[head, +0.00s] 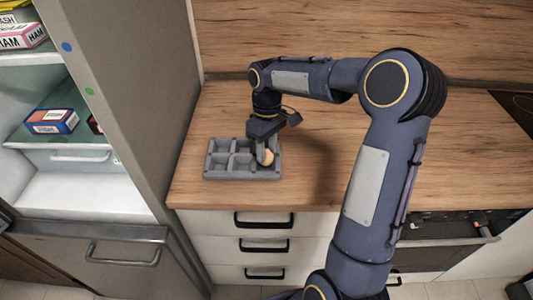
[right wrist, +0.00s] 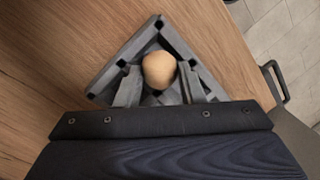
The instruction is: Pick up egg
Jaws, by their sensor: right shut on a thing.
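A tan egg (head: 267,157) is at the right part of a grey compartment tray (head: 228,174) on the wooden counter. In the right wrist view the egg (right wrist: 159,70) sits between the two fingers of my right gripper (right wrist: 160,84), with the tray (right wrist: 110,78) below and around it. My right gripper (head: 262,152) is shut on the egg, pointing down at the tray. I cannot tell whether the egg still touches the tray. The other compartments in the head view look empty. My left gripper is not in view.
An open fridge with shelves stands at the left, holding a blue box (head: 52,121) and a ham package (head: 22,37). The wooden splashback (head: 300,30) rises behind the counter. A dark hob (head: 515,105) is at the far right. The counter (head: 305,180) right of the tray is clear.

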